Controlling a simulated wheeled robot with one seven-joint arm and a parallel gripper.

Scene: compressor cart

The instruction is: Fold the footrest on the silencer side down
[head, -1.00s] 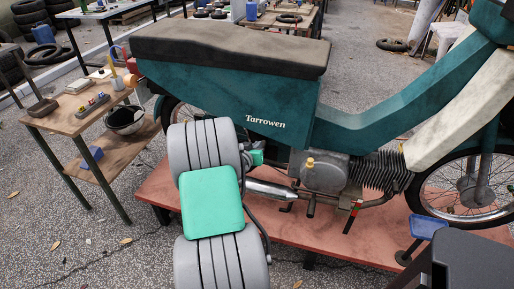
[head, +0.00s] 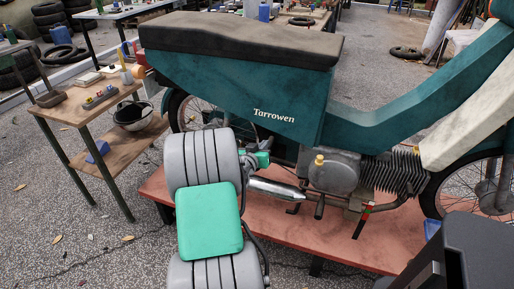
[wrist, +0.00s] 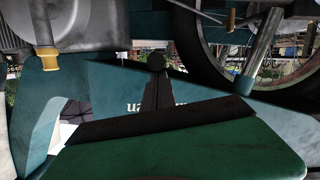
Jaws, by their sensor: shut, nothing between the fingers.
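The teal moped stands side-on in the head view, with its silver silencer (head: 275,188) low beside the engine. A short dark peg (head: 319,208) below the engine looks like the footrest on this side; I cannot tell its fold angle for sure. In the wrist view, which is upside down, my gripper (wrist: 156,64) shows dark fingers shut together, empty, in front of the teal side panel (wrist: 100,80). No footrest is clear in that view.
The engine's yellow cap (wrist: 47,60) and the rear wheel (wrist: 205,50) flank the gripper in the wrist view. The moped stands on a low red platform (head: 340,248). A red-banded lever (head: 364,214) hangs below the engine. A wooden bench (head: 75,112) stands at left.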

